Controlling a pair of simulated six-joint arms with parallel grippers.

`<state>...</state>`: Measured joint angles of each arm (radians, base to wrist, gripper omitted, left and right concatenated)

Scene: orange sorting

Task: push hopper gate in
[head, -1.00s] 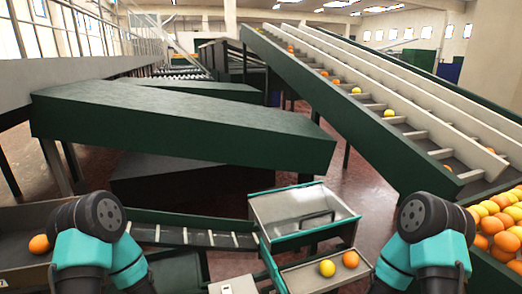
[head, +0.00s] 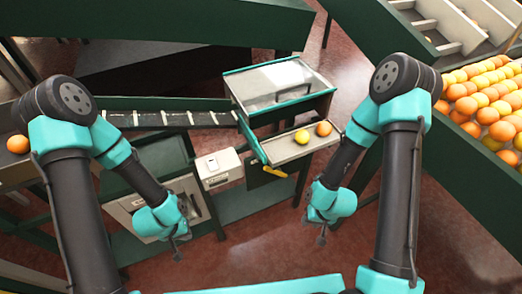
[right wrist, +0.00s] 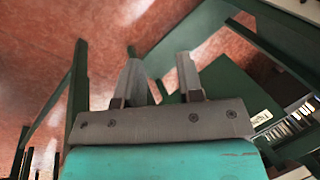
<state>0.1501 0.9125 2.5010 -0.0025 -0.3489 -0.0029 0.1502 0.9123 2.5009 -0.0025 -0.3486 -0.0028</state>
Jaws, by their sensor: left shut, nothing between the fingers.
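The hopper (head: 277,84) is a box with a clear lid, a handle and teal edges, in the middle of the head view. A teal bar (head: 252,138) runs along its left front side and ends in a yellow handle (head: 273,171); this looks like the gate. A shallow tray (head: 290,152) in front holds a yellow fruit (head: 302,137) and an orange (head: 323,128). My left gripper (head: 178,254) is shut and empty, low and left of the yellow handle. My right gripper (head: 321,238) is below and right of it, its fingers apart and empty in the right wrist view (right wrist: 160,78).
A small white box (head: 220,168) stands left of the handle. A slatted conveyor (head: 170,118) leads to the hopper from the left, with an orange (head: 18,144) at its far left. A bin of many oranges (head: 490,105) is at right. Open floor lies between my arms.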

